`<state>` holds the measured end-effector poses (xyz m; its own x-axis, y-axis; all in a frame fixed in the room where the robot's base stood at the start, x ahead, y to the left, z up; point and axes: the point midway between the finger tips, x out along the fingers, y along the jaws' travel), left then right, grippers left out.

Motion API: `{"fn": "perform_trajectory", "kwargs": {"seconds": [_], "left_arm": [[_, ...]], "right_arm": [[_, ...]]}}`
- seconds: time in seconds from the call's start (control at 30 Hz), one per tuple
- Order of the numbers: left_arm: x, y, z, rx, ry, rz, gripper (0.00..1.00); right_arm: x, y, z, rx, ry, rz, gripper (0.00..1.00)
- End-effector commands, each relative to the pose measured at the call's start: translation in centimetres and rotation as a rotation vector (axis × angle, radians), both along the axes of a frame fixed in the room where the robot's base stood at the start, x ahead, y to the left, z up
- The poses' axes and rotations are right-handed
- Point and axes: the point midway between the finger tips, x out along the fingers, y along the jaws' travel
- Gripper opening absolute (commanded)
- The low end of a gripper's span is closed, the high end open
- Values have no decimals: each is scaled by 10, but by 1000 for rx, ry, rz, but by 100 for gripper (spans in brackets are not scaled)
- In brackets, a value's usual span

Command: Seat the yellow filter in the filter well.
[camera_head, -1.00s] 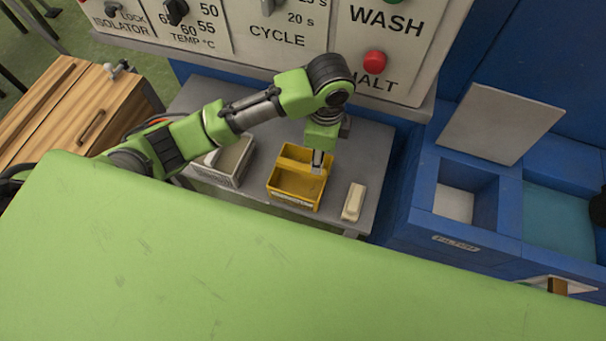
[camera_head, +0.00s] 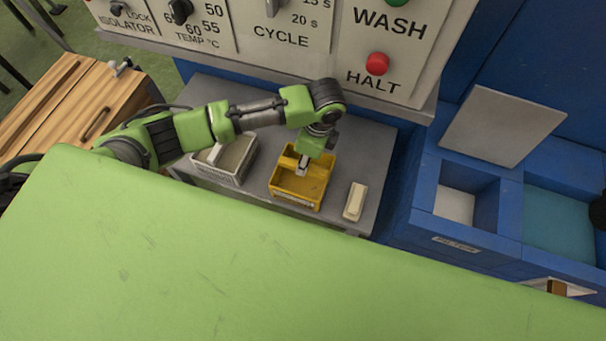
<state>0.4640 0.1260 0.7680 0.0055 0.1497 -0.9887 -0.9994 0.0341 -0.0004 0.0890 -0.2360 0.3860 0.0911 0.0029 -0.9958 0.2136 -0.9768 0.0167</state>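The yellow filter (camera_head: 297,199) is an open box with a raised bar across it. It sits on the grey side table, beside a white-grey basket. My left gripper (camera_head: 303,170) points down at the filter's bar, its fingertips at or just over it. Whether the fingers touch or enclose the bar is too small to tell. The filter well (camera_head: 455,204) is a square opening in the blue machine at the right, with a pale floor, and looks empty. A label on its front appears to read FILTER. My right gripper is not in view.
The grey basket (camera_head: 238,161) stands left of the filter and a cream block (camera_head: 355,201) right of it on the grey table (camera_head: 376,157). A raised grey flap (camera_head: 502,126) stands behind the well. The control panel (camera_head: 300,40) overhangs the table's back.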

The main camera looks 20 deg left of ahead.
Motion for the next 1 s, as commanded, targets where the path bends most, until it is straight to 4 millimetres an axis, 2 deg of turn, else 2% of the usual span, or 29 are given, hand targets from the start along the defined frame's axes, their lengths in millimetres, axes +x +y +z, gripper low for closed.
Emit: {"fn": "perform_trajectory", "kwargs": {"seconds": [0.23, 0.53, 0.57, 0.67, 0.7, 1.0], "left_arm": [[-3, 7, -34, 1, 1, 0, 35], [-3, 7, -40, 0, -1, -1, 35], [-3, 7, -40, 0, -1, -1, 30], [-3, 7, -40, 0, -1, -1, 4], [-3, 7, -40, 0, -1, -1, 0], [-2, 7, -39, 0, -2, 0, 0]], "right_arm": [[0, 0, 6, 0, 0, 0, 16], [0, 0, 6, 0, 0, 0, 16], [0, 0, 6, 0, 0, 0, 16], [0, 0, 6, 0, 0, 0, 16], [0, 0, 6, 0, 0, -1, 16], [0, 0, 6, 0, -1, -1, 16]]}}
